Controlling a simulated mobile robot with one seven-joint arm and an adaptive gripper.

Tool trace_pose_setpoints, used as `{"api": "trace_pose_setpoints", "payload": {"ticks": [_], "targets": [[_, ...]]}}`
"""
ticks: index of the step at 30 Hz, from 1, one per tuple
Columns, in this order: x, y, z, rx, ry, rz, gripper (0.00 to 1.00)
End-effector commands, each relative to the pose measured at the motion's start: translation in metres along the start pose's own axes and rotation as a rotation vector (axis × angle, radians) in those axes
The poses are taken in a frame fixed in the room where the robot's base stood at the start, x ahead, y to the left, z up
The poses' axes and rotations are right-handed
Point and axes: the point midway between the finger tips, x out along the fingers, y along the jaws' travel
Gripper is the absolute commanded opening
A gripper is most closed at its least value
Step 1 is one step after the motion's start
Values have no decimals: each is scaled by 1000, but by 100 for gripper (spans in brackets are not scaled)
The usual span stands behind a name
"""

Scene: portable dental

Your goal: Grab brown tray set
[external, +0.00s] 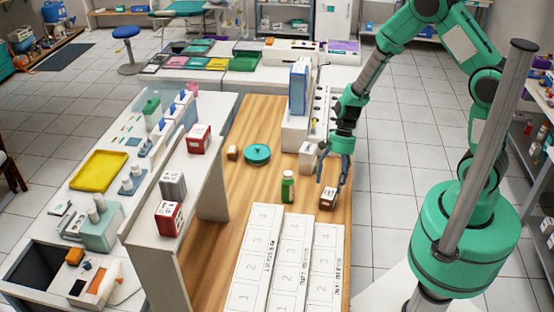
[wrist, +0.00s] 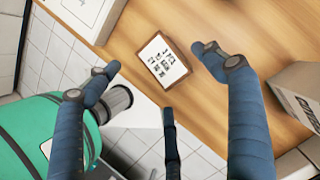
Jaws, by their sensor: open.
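A small brown box with a white, dark-printed top (external: 328,200) sits on the wooden table near its right edge; I take it for the brown tray set. It also shows in the wrist view (wrist: 163,61), lying flat with its label up. My gripper (external: 333,180) points down just above the box. In the wrist view my gripper (wrist: 158,68) has its blue-grey fingers spread wide, with the box between and beyond their tips. The fingers are open and empty.
A green bottle (external: 288,187) stands left of the box, and a white carton (external: 308,155) stands behind it. White numbered sheets (external: 293,262) cover the table's front. A teal round container (external: 257,154) and a smaller brown box (external: 232,153) are farther back.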

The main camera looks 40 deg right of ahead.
Motion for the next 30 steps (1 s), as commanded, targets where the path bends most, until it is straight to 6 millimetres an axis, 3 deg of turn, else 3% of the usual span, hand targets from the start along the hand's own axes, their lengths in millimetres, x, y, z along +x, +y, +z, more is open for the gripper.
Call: {"api": "trace_pose_setpoints", "payload": {"ticks": [12,30], "targets": [[45,2,0,0,0,1,82],[48,2,0,0,0,0,82]]}}
